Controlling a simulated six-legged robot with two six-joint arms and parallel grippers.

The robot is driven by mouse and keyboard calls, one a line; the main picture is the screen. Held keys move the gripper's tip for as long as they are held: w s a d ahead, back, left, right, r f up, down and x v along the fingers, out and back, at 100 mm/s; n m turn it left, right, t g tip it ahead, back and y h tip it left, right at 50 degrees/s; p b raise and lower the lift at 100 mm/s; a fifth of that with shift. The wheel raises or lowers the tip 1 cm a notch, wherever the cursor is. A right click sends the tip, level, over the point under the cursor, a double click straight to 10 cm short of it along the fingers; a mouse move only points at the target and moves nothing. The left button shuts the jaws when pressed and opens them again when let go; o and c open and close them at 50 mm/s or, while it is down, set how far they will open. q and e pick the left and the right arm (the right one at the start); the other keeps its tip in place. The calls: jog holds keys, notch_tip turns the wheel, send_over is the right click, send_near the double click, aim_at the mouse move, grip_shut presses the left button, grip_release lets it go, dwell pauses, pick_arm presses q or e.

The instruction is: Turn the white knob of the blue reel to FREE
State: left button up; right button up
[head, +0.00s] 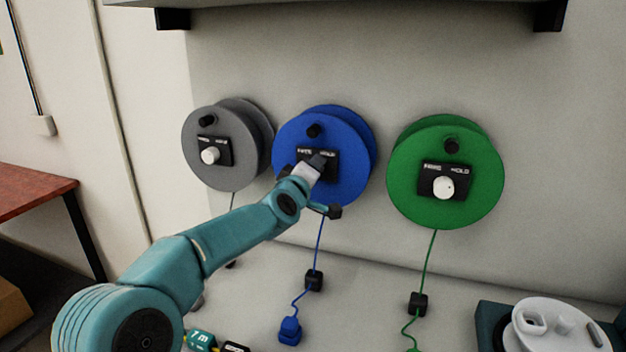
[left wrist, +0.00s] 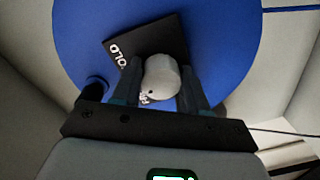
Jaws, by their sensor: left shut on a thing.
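The blue reel (head: 352,150) hangs on the wall between two other reels. Its black plate (head: 331,172) carries FREE and HOLD labels. My left gripper (head: 318,163) is at this plate and hides the knob in the head view. In the left wrist view, the white knob (left wrist: 161,76) sits between the two fingers of my left gripper (left wrist: 161,88), which are shut on it. A small dark dot shows on the knob's lower left, near partly hidden letters. The HOLD label is at the plate's upper left there. My right gripper is not in view.
A grey reel (head: 195,171) hangs left and a green reel (head: 412,198) right, each with a white knob. A blue cord runs down to a blue plug (head: 290,331). A white device (head: 548,335) stands at lower right. A shelf (head: 360,10) is above.

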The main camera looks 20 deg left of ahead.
pick_arm(q)
jog(key=n+b, duration=0.1)
jog(key=n, duration=0.2)
jog(key=shift+a, duration=0.2)
jog(key=shift+n+b, duration=0.55)
jog(key=shift+n, duration=0.75)
